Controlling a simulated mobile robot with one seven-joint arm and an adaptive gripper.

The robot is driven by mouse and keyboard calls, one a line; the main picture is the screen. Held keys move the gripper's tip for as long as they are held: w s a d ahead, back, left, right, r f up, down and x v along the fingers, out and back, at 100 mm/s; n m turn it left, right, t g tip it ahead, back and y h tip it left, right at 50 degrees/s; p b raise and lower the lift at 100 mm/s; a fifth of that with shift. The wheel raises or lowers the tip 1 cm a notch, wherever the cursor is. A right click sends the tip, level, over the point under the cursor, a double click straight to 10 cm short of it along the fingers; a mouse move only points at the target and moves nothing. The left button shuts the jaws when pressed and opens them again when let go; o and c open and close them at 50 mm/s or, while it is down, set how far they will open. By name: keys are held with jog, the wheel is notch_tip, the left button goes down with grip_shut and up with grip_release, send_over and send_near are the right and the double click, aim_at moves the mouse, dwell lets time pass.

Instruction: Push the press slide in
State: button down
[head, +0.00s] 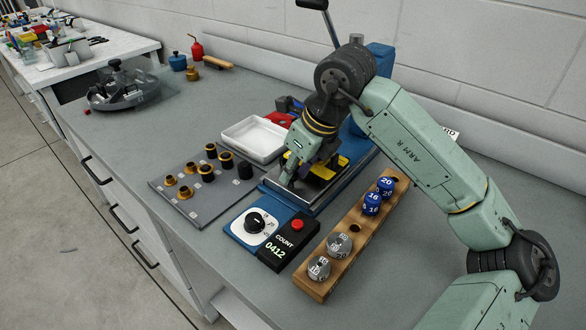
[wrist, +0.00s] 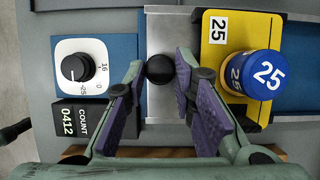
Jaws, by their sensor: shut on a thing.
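The press slide (wrist: 163,27) is a bare metal plate in a blue bed, with a round black knob (wrist: 160,69) at its front. My gripper (wrist: 158,72) has its purple-padded fingers on both sides of this knob and is shut on it. Beside the knob in the wrist view, a yellow nest (wrist: 216,56) labelled 25 carries a blue-topped piece (wrist: 264,72) marked 25. In the head view my gripper (head: 290,182) is low at the slide's front end, and my arm hides much of the blue press (head: 379,58) and the knob.
A dial (head: 255,222) and a counter (head: 275,249) reading 0412 sit in front of the press. A wooden rack (head: 352,227) with blue and grey numbered pieces lies to the right. A white tray (head: 254,138) and a plate of bushings (head: 206,210) lie left.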

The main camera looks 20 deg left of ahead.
jog(key=w+d, duration=0.1)
jog(key=w, duration=0.1)
jog(key=w+d+b, duration=0.1)
jog(key=w, duration=0.2)
jog(key=w+d, duration=0.1)
jog(key=w, duration=0.2)
jog(key=shift+b, duration=0.35)
jog(key=c, duration=1.6)
grip_release()
jog(key=v, duration=1.2)
